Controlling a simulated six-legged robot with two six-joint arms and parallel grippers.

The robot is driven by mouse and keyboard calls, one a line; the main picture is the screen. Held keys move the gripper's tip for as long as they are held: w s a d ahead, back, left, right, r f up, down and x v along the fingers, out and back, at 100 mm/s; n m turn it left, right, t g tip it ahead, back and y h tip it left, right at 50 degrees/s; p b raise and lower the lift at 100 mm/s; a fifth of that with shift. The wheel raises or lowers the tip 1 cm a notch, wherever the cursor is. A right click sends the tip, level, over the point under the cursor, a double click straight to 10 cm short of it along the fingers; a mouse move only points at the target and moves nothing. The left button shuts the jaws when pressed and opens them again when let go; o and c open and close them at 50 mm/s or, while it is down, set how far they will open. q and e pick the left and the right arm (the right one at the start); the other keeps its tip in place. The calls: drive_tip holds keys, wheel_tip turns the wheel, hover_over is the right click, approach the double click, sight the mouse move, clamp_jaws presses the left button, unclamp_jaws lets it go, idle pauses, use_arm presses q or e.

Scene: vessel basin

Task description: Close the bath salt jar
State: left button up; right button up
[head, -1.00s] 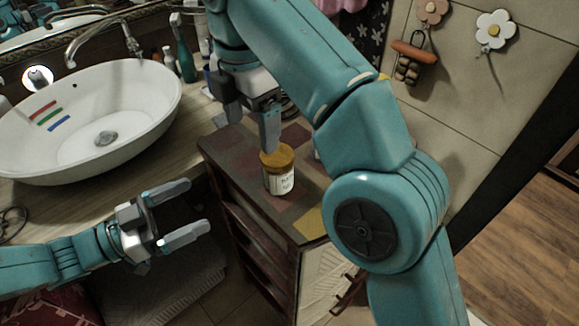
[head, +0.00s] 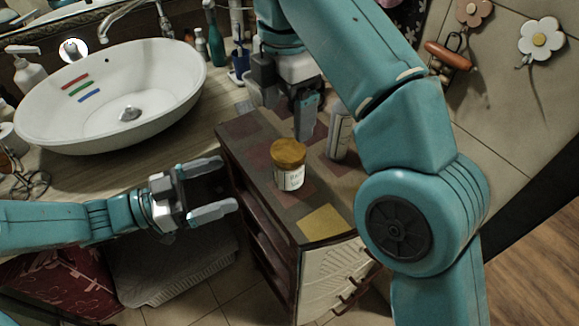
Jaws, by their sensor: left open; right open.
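The bath salt jar (head: 289,166) stands upright on the patchwork-topped cabinet (head: 322,222). It has a pale label and a brownish-gold lid (head: 289,151) on its top; I cannot tell how tightly the lid sits. My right gripper (head: 290,112) is open and empty, pointing down above and just behind the jar, apart from it in the picture. My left gripper (head: 222,188) is open and empty, in front of the cabinet's left side, with its fingers pointing right toward the jar.
A white bottle (head: 340,135) stands behind the jar to the right, close to my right arm. A white basin (head: 110,95) with a faucet is on the counter at left. A patterned drawer front (head: 335,275) faces forward.

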sight(288, 149)
use_arm(q)
drive_tip(key=x, duration=1.6)
drive_tip(key=shift+s+d, duration=0.1)
use_arm(e)
drive_tip(key=shift+d, duration=0.1)
use_arm(q)
clamp_jaws()
use_arm(e)
drive_tip(key=shift+f, duration=4)
